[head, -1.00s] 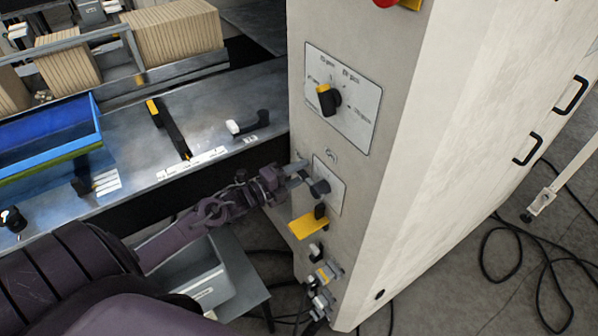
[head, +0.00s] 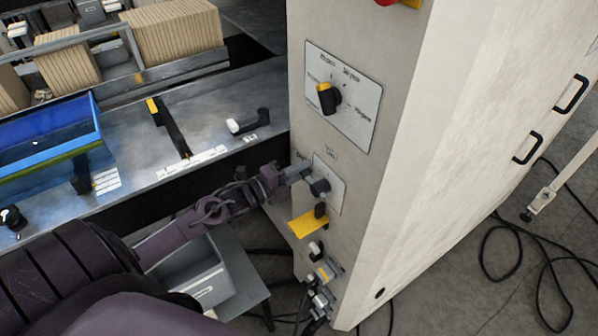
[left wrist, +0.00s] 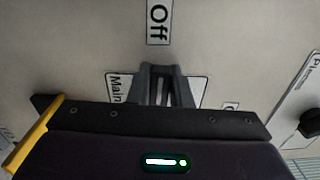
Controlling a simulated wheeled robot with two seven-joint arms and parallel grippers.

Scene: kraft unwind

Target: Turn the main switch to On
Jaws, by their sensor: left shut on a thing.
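The main switch (head: 320,187) is a small dark grey knob on a white plate (head: 332,180) low on the cabinet's pale front panel. My left gripper (head: 303,176) reaches it from the left and is shut on it. In the left wrist view, the two gripper fingers (left wrist: 160,82) stand close together in front of a white plate reading "Main" (left wrist: 115,88). An "Off" label (left wrist: 158,22) sits above the fingers. The fingers hide most of the knob, so its pointing direction is hard to tell. My right gripper is not in view.
A larger selector with a yellow-marked black knob (head: 328,98) sits above on the cabinet. A yellow bracket (head: 308,223) and several small fittings sit just below the main switch. A grey bin (head: 205,275) stands under my left arm. Cables lie on the floor.

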